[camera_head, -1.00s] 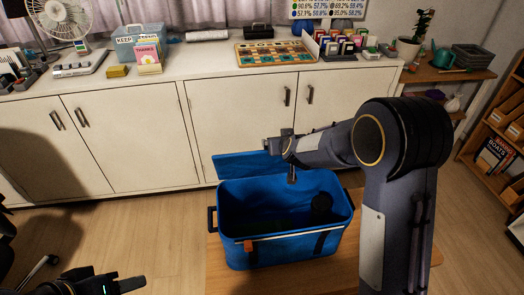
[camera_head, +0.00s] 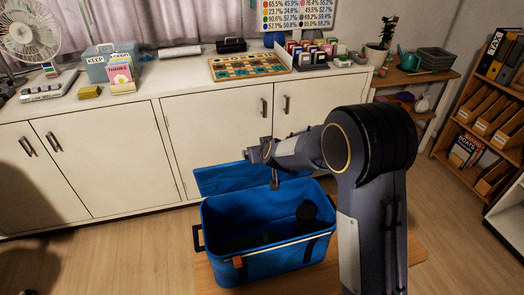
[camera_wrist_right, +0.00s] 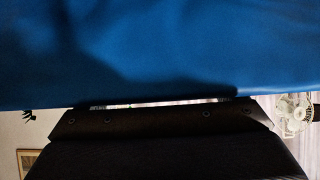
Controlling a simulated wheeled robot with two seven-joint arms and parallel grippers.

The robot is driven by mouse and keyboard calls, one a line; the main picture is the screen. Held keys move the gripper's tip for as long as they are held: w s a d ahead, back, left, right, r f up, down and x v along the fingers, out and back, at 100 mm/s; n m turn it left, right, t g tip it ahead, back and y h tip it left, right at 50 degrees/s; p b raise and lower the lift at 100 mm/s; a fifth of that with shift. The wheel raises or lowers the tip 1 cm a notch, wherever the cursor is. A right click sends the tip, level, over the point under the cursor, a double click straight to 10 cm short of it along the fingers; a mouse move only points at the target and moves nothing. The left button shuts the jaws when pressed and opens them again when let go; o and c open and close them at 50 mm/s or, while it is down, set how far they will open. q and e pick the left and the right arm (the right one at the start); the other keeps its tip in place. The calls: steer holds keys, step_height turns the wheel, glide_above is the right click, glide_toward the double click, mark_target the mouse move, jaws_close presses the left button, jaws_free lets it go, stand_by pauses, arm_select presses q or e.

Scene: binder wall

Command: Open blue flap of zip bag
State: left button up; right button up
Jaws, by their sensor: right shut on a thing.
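The blue zip bag (camera_head: 265,262) stands on a wooden table, with its top open and a dark round thing visible inside. Its blue flap (camera_head: 225,180) is raised at the back and leans out past the far rim toward the cabinets. My right gripper (camera_head: 274,182) is at the flap's right part, above the far rim, and is shut on the flap. In the right wrist view, blue fabric (camera_wrist_right: 160,45) fills the upper part, right against the gripper; the fingertips are hidden there. My left gripper is not in view.
White cabinets (camera_head: 110,160) stand close behind the bag, with a cluttered counter above. The wooden table (camera_head: 418,252) shows bare to the right of the bag. A bookshelf (camera_head: 485,130) stands at the far right.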

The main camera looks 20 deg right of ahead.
steer(key=shift+r, duration=0.1)
stand_by(0.3)
steer(key=o, duration=1.1)
steer(key=p+v, duration=0.1)
steer(key=v, duration=0.7)
